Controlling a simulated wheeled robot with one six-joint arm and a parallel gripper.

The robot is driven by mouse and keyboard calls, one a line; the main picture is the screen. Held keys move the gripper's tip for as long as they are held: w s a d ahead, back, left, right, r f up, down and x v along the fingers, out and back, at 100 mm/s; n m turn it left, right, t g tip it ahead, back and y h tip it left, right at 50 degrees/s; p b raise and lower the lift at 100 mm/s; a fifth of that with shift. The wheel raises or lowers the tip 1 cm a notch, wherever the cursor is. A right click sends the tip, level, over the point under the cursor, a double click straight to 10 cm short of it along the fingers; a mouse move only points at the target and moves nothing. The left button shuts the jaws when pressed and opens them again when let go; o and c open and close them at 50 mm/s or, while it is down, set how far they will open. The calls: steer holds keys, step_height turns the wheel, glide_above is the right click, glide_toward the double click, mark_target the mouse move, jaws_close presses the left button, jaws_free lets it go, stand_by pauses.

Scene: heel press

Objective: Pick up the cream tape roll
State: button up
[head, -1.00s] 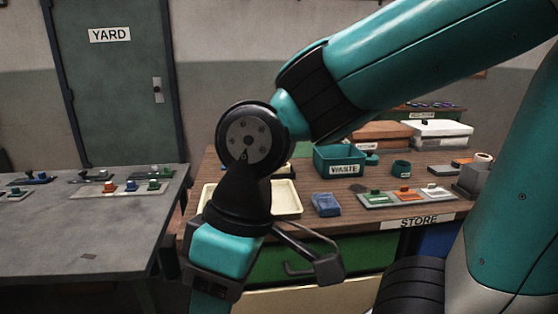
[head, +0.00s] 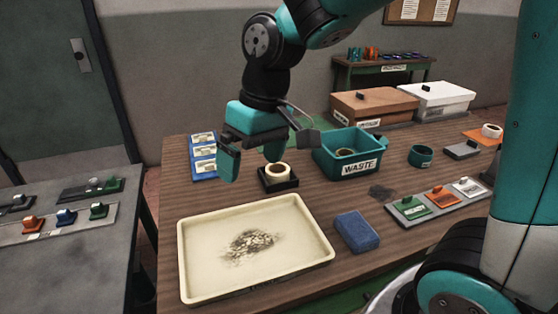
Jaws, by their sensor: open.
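A cream tape roll (head: 275,173) lies flat in a black square holder on the brown table, behind the cream tray. My gripper (head: 250,163) is open and empty, pointing down. It appears above and slightly left of the roll in the picture, with its right finger close to the roll's upper edge. I cannot tell the exact gap. A second pale roll (head: 492,130) sits at the table's far right. A roll also lies inside the teal WASTE bin (head: 361,167), partly hidden by the bin wall.
The cream tray (head: 187,258) holds a pile of scraps. A blue block (head: 357,231) lies beside it. A teal ring (head: 420,155) and a rack of coloured tags (head: 438,201) are at the right.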

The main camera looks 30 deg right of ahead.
steer(key=w+d+r+m+h+p, duration=0.1)
steer(key=w+d+m+p, duration=0.2)
steer(key=w+d, duration=0.6)
steer(key=m+h+p, duration=0.2)
steer(key=m+p, duration=0.1)
steer(key=p, duration=0.3)
glide_above(278, 168)
steer(key=s+a, duration=0.2)
step_height(278, 168, down, 13)
steer(key=shift+g, duration=0.3)
steer(key=shift+s+d+f+p, duration=0.2)
steer(key=shift+f+p, duration=0.55)
steer(key=shift+f, duration=0.9)
steer(key=shift+s+d+f+p, duration=0.15)
steer(key=shift+f+p, duration=0.6)
steer(key=shift+f, duration=0.85)
steer(key=shift+a, duration=0.1)
steer(key=shift+c, duration=0.2)
steer(key=c, duration=0.9)
